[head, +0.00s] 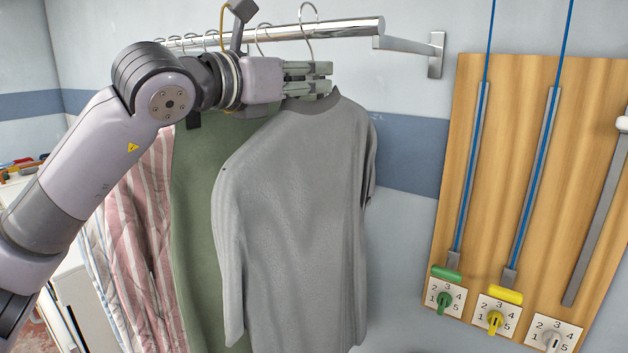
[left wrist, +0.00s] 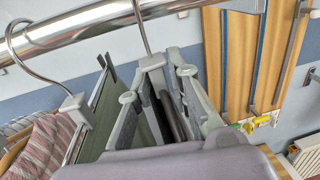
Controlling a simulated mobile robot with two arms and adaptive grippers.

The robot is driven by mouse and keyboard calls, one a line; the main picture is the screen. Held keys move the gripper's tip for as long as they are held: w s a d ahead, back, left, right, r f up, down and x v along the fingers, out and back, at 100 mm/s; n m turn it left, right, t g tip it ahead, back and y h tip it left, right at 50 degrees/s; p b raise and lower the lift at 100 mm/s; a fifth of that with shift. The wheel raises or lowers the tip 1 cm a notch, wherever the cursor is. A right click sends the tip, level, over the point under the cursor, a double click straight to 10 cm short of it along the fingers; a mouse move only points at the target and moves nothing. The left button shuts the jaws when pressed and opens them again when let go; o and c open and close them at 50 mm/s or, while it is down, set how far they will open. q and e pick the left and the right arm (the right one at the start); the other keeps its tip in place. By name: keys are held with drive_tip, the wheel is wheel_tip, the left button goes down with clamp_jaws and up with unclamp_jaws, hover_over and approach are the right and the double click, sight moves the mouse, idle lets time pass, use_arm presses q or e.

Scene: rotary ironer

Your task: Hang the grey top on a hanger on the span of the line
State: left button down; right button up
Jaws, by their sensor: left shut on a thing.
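The grey top (head: 295,200) hangs upright from a hanger, in front of a green garment. The hanger's wire hook (head: 309,14) reaches up to the metal rail (head: 340,29), near its right end. It looks looped over the rail, but I cannot tell whether it bears on it. My left gripper (head: 307,80) is shut on the hanger just above the top's collar. In the left wrist view its fingers (left wrist: 158,84) stand on both sides of the hanger's grey neck block (left wrist: 152,66). My right gripper is not in view.
A green garment (head: 190,190) and a striped garment (head: 155,215) hang to the left. The rail ends at a wall bracket (head: 437,55). A wooden board (head: 500,160) with blue cords, coloured handles and numbered dials is on the right. Blue-striped wall shows between.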

use_arm(q)
drive_tip(key=shift+r, duration=0.15)
drive_tip(key=shift+s+a+r+b, duration=0.3)
drive_tip(key=shift+s+r, duration=0.1)
drive_tip(key=shift+s, duration=0.15)
drive_tip(key=shift+s+a+f+b, duration=0.1)
drive_tip(key=shift+s+a+b, duration=0.1)
drive_tip(key=shift+b, duration=0.15)
drive_tip(key=shift+s+a+b, duration=0.3)
drive_tip(key=shift+s+b, duration=0.15)
drive_tip(key=shift+s, duration=0.1)
drive_tip(key=shift+s+a+b, duration=0.3)
drive_tip(key=shift+s+b, duration=0.15)
drive_tip(key=shift+s, duration=0.1)
drive_tip(key=shift+s+d+b+v, duration=0.15)
drive_tip(key=shift+b+v, duration=0.45)
drive_tip(key=shift+v, duration=0.35)
drive_tip(key=shift+s+d+b+v, duration=0.2)
drive_tip(key=shift+b+v, duration=0.35)
drive_tip(key=shift+v, duration=0.4)
drive_tip(key=shift+w, duration=0.1)
